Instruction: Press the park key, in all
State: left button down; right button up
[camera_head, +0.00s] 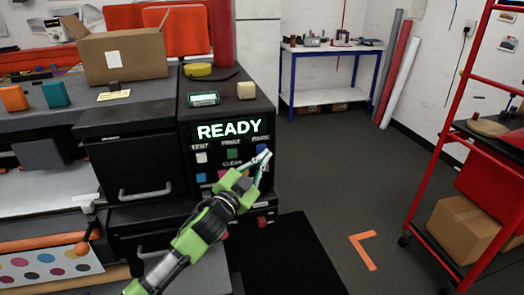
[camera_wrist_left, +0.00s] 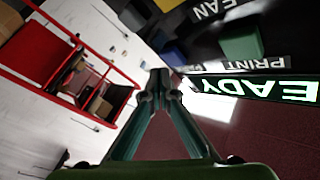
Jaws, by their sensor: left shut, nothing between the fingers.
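The black machine (camera_head: 183,130) has a lit display reading READY (camera_head: 229,129) and labelled keys below it. A white key (camera_head: 201,157) is under TEST and a green key (camera_head: 232,153) under PRINT. A blue key (camera_head: 261,148) is under a third label, too small to read surely. My left gripper (camera_head: 264,156) is shut and empty, its tips in front of the blue key; contact cannot be told. In the left wrist view the closed fingertips (camera_wrist_left: 160,78) appear below the blue key (camera_wrist_left: 173,52), beside the green key (camera_wrist_left: 240,42). My right gripper is not in view.
Lower keys are partly hidden by my left arm. A yellow tape roll (camera_head: 198,70) and a small beige block (camera_head: 246,90) sit on the machine. A red rack (camera_head: 450,130) with a cardboard box (camera_head: 462,228) stands right.

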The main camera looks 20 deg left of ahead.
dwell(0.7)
pick_arm(q)
jog(key=shift+w+a, duration=0.25)
jog(key=shift+w, duration=0.15)
jog(key=shift+w+a, duration=0.3)
jog(key=shift+w, duration=0.05)
dwell(0.7)
jog(key=shift+d, duration=0.1)
jog(key=shift+s+d+p, duration=0.35)
jog(key=shift+s+d, duration=0.05)
jog(key=shift+s, duration=0.35)
jog(key=s+d, duration=0.1)
jog(key=s, duration=0.1)
jog(key=s+d+p, duration=0.1)
jog(key=s, duration=0.1)
jog(key=shift+d, duration=0.4)
